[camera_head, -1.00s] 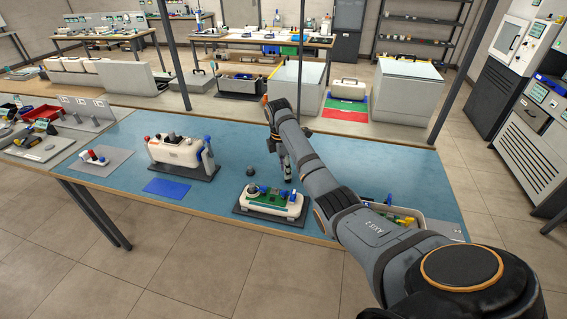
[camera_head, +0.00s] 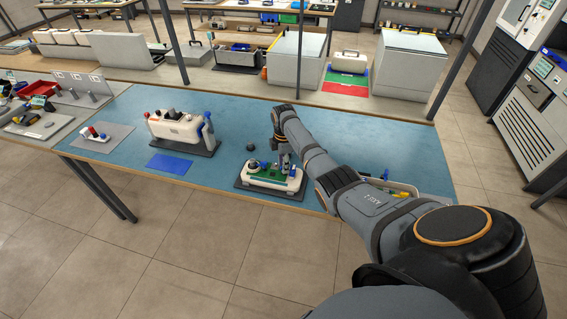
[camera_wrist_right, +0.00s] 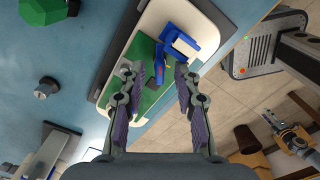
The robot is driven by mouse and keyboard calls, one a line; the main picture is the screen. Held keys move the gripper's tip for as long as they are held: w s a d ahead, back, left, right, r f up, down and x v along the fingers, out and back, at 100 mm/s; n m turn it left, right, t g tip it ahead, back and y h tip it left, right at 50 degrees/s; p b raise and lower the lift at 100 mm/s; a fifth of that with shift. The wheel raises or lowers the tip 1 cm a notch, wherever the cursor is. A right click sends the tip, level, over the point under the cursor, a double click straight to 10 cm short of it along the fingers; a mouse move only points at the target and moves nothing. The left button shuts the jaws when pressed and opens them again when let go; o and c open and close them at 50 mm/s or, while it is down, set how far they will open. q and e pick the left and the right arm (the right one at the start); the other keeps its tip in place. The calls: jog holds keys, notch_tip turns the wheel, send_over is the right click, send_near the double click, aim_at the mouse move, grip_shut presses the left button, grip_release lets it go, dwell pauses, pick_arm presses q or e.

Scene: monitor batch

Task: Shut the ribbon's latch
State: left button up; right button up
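A white unit with a green board (camera_head: 262,176) lies on a dark base plate near the table's front edge; the board also shows in the right wrist view (camera_wrist_right: 148,98). A narrow blue piece with a red mark (camera_wrist_right: 159,70), which looks like the latch, stands on the board beside a blue-and-white block (camera_wrist_right: 184,43). My right gripper (camera_head: 284,167) points down at the unit. In the right wrist view its fingers (camera_wrist_right: 157,76) are apart, on either side of the narrow blue piece, with no contact visible. The ribbon cannot be made out. My left gripper is out of view.
A white housing with a blue handle (camera_head: 180,127) stands left of the unit, with a blue mat (camera_head: 169,164) in front. A dark grey knob (camera_head: 251,148) sits behind the unit. A bin (camera_head: 408,188) with parts is partly behind my right arm.

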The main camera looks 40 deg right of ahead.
jog(key=shift+c, duration=0.4)
grip_shut()
jog(key=shift+r+m+p, duration=0.1)
jog(key=shift+m+p, duration=0.65)
jog(key=shift+m, duration=0.35)
jog(key=shift+m+p, duration=0.65)
jog(key=shift+m, duration=1.05)
jog(key=shift+o, duration=0.4)
grip_release()
